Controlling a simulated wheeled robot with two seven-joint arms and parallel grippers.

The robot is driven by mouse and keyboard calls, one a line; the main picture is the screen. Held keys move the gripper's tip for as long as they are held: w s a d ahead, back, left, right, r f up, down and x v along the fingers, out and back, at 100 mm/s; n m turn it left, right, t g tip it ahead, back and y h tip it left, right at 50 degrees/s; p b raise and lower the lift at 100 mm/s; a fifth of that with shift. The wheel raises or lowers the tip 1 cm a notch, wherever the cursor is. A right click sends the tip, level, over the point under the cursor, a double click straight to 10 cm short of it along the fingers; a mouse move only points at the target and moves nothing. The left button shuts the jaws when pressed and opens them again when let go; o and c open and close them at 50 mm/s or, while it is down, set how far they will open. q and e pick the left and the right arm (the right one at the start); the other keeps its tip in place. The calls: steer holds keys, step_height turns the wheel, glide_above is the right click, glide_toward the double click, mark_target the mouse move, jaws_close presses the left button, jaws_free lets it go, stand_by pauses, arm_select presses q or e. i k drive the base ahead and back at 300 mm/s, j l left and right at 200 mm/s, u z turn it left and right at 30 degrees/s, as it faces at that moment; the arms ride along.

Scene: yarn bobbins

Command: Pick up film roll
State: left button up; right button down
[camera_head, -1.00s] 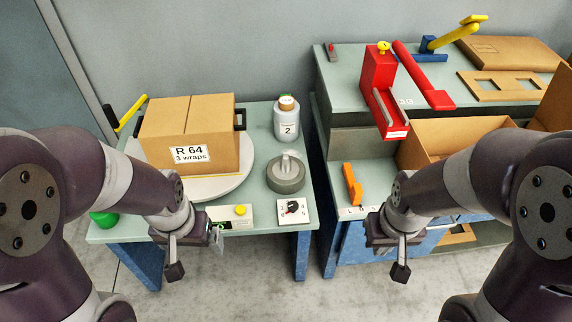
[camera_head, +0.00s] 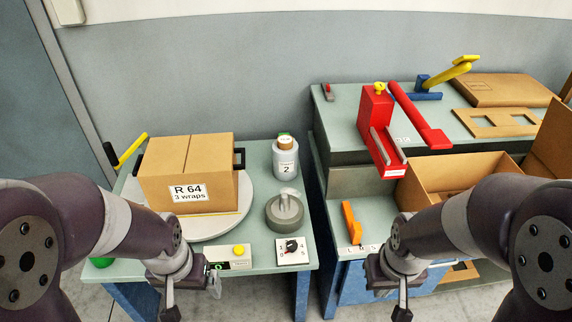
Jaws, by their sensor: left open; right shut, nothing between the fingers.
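The film roll (camera_head: 285,163) looks like the pale upright cylinder with a brown core at its top and a label reading 2. It stands at the back right of the left table (camera_head: 262,225), to the right of the box. My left gripper (camera_head: 193,298) is open and empty at the table's front edge, well short of the roll. My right gripper (camera_head: 401,296) is shut and empty at the front of the right bench, partly cut off by the bottom edge. Neither gripper touches the roll.
A cardboard box (camera_head: 210,195) marked R 64, 3 wraps sits on a round white turntable (camera_head: 245,205). A grey handled weight (camera_head: 285,213) stands in front of the roll, with a dial panel (camera_head: 294,254) and yellow-button panel (camera_head: 232,258) nearer me. A red device (camera_head: 375,120) stands on the right bench.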

mark_target(285, 149)
steer(key=i+j+z, duration=0.1)
steer(key=i+z, duration=0.15)
steer(key=z, duration=0.15)
steer(key=i+j+z, duration=0.2)
steer(key=z, duration=0.15)
steer(key=i+j+z, duration=0.2)
steer(key=z, duration=0.2)
steer(key=i+j+z, duration=0.15)
steer(key=j+z, duration=0.2)
